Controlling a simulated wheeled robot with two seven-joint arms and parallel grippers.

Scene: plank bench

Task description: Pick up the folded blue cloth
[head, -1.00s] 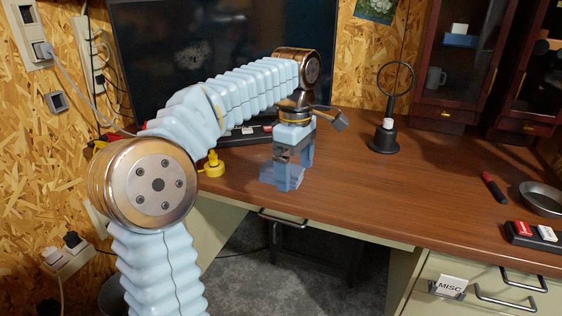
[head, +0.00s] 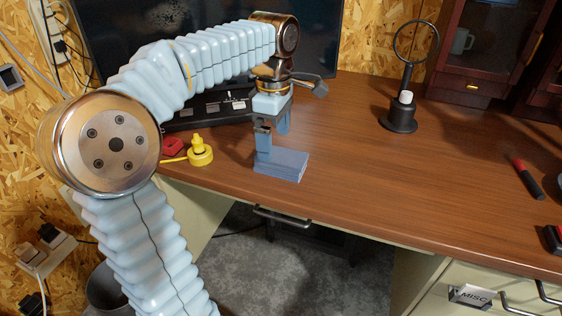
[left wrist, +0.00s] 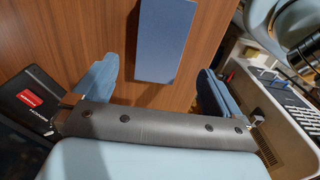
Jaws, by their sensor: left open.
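The folded blue cloth (head: 288,164) lies flat on the brown desk near its front edge, as a small blue rectangle. My left gripper (head: 273,148) is open and points down over the desk at the cloth. One finger overlaps the cloth's left end in the head view; I cannot tell whether it touches. In the left wrist view the cloth (left wrist: 162,40) lies ahead of the gap between the open fingers (left wrist: 158,75), with nothing gripped. My right gripper is not in view.
A black tray (head: 215,108) lies behind. A magnifier on a black stand (head: 400,118) stands right of it. The desk (head: 370,175) is clear right of the cloth.

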